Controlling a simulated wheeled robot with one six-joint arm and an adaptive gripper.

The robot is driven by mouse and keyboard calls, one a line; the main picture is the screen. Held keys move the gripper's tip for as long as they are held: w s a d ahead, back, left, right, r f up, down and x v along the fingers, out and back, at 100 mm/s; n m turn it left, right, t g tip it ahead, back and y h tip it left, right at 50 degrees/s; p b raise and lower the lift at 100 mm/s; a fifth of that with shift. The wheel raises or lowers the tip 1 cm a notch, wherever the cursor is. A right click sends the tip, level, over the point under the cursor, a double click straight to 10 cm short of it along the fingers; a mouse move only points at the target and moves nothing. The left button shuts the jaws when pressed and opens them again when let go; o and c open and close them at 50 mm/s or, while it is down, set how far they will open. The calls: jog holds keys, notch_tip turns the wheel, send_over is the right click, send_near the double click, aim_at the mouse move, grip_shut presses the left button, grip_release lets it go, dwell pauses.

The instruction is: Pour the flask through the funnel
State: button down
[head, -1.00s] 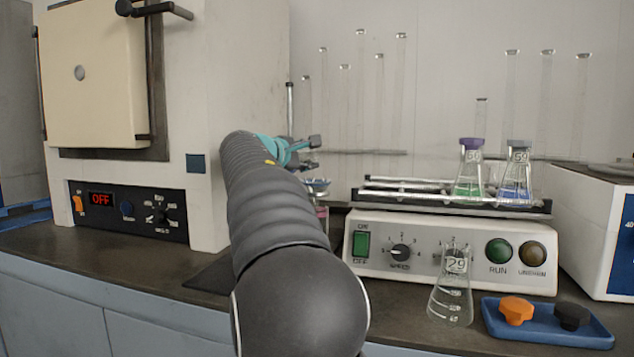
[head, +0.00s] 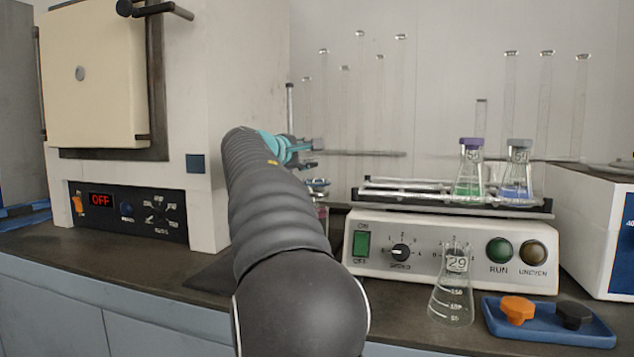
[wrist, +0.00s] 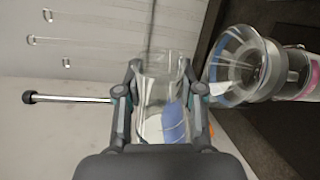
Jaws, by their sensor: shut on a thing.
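My gripper (wrist: 160,95) is shut on a clear glass flask (wrist: 158,72) in the wrist view. A blue patch shows low on the flask; I cannot tell if it is liquid or marking. The glass funnel (wrist: 240,62) is just right of the flask in that view, with a bluish rim, above a clear vessel with pink on it (wrist: 298,72). I see no stream between flask and funnel. In the head view my gripper (head: 302,152) is above the funnel (head: 317,183) and the pink-tinted vessel (head: 322,213); my arm hides the held flask and part of the vessel.
A shaker (head: 450,255) carries a green-filled flask (head: 468,185) and a blue-filled flask (head: 516,185), both stoppered. A clear flask (head: 452,295) stands in front, beside a blue tray (head: 545,330) with knobs. A furnace (head: 125,210) stands left. A metal rod (wrist: 72,99) is near my gripper.

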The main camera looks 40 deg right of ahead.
jog(key=shift+r+m, duration=0.1)
jog(key=shift+m, duration=0.2)
jog(key=shift+s+f+m+t+b, duration=0.25)
jog(key=shift+f+m+b, duration=0.4)
jog(key=shift+b, duration=0.65)
dwell(1.9)
jog(key=shift+d+r+m+b, duration=0.1)
jog(key=shift+r+m+b, duration=0.2)
jog(key=shift+m+b, duration=0.4)
dwell(2.2)
